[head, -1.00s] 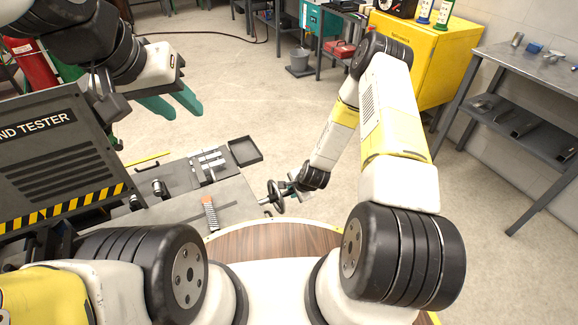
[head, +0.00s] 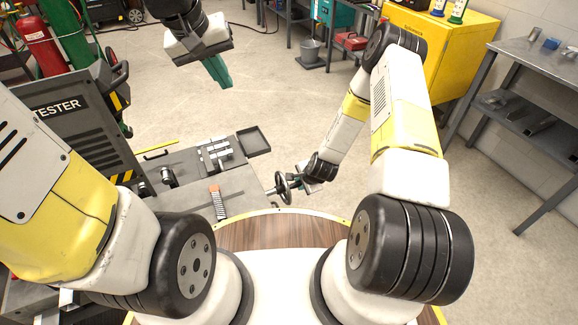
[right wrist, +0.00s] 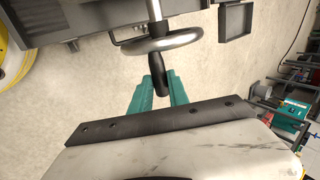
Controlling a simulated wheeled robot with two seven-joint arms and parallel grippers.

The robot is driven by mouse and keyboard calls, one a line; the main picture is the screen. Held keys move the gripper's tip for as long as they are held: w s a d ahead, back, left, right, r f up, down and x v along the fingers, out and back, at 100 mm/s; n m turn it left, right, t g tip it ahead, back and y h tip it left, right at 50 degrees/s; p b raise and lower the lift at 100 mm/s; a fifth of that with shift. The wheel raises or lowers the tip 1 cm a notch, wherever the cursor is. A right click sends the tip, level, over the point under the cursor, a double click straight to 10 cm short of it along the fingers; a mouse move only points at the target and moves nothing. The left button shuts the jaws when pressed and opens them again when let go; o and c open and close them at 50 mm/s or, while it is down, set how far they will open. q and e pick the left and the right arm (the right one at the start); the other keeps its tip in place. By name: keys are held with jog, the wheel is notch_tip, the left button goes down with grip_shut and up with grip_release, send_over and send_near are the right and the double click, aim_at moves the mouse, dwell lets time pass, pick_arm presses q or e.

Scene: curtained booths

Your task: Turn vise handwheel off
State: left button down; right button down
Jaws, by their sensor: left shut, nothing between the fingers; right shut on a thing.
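The vise handwheel (head: 283,188) is a dark ring on a shaft at the right end of the grey bench. In the right wrist view the handwheel (right wrist: 160,42) shows as a metal rim with a black handle (right wrist: 159,76) sticking out toward me. My right gripper (right wrist: 159,84) has its green fingers shut on that handle. In the head view the right gripper (head: 300,184) is small beside the wheel and partly hidden by its own wrist. My left gripper (head: 219,72) is raised over the floor at the upper left, its green fingers together and empty, well away from the wheel.
The bench (head: 240,204) carries metal parts, an orange-topped brush-like item (head: 214,196) and a dark tray (head: 253,141). A bend tester (head: 75,120) stands at left. A yellow cabinet (head: 440,50) and a grey table (head: 540,75) stand at right. Open floor lies between.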

pick_arm(q)
jog(key=w+d+f+n+g, duration=0.15)
jog(key=w+d+f, duration=0.25)
jog(key=w+f, duration=0.45)
pick_arm(e)
jog(key=shift+s, duration=0.1)
pick_arm(q)
jog(key=n+g+y, duration=0.2)
jog(key=g, duration=0.1)
send_over(288, 186)
jog(key=w+a, duration=0.2)
jog(key=w, duration=0.2)
notch_tip(288, 186, down, 25)
jog(key=shift+t, duration=0.25)
jog(key=f, duration=1)
jog(key=shift+s+d, duration=0.1)
jog(key=shift+d, duration=0.3)
pick_arm(e)
jog(key=shift+w+r, duration=0.1)
jog(key=shift+w, duration=0.15)
pick_arm(q)
jog(key=f, duration=0.1)
jog(key=s+d+f, duration=0.1)
jog(key=s+f, duration=0.1)
jog(key=shift+d, duration=0.4)
pick_arm(e)
jog(key=shift+a, duration=0.1)
